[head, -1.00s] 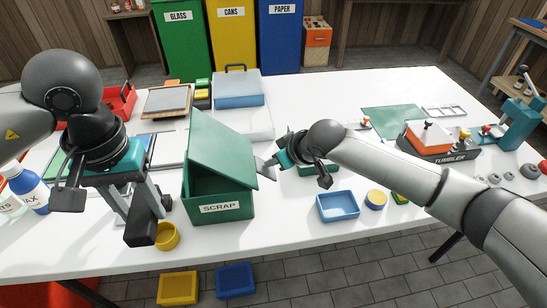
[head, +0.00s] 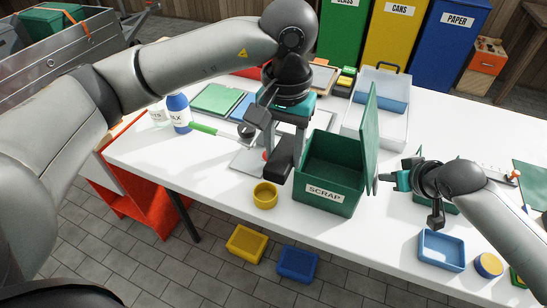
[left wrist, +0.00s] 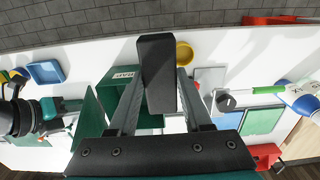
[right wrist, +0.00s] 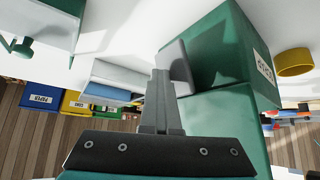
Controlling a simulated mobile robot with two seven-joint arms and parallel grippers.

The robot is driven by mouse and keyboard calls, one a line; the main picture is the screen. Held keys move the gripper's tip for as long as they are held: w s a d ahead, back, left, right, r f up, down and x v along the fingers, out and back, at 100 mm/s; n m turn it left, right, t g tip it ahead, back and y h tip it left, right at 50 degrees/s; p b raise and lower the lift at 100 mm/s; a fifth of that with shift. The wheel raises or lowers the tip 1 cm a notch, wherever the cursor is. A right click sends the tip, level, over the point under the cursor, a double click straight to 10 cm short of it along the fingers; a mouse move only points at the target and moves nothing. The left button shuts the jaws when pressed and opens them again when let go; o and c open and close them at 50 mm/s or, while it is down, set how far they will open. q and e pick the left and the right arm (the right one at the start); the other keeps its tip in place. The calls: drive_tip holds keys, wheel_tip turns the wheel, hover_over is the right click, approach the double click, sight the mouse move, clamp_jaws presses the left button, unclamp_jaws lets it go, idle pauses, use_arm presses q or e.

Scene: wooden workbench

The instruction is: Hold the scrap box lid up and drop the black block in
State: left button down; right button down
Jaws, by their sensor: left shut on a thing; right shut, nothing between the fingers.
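The green scrap box (head: 322,203) stands on the white bench top with its label facing me. Its green lid (head: 370,150) stands nearly upright at the box's right side, leaving the top open. My left gripper (head: 290,148) is shut on the black block (head: 279,166), held just left of the box opening. In the left wrist view the block (left wrist: 157,72) is between the fingers, with the box (left wrist: 122,85) beside it. My right gripper (head: 379,178) is shut and empty at the outer face of the lid; contact is hard to tell. The right wrist view shows the lid (right wrist: 225,115) close to the fingers.
A yellow round container (head: 265,195) stands left of the box, near the bench's front edge. A blue tray (head: 441,250) is at the right. A grey-white tray (head: 378,118) lies behind the lid. Bottles (head: 179,113) stand at the left.

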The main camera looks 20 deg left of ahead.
use_arm(q)
drive_tip(key=w+d+f, duration=0.1)
drive_tip(key=w+d, duration=0.2)
drive_tip(key=w, duration=0.4)
drive_tip(key=w+d+f, duration=0.1)
drive_tip(key=w+d, duration=0.1)
drive_tip(key=w, duration=0.5)
wheel_tip(320, 180, down, 6)
drive_tip(key=shift+w, duration=0.2)
drive_tip(key=shift+c, duration=1.3)
unclamp_jaws()
wheel_tip(320, 180, up, 12)
drive_tip(key=shift+r, duration=0.1)
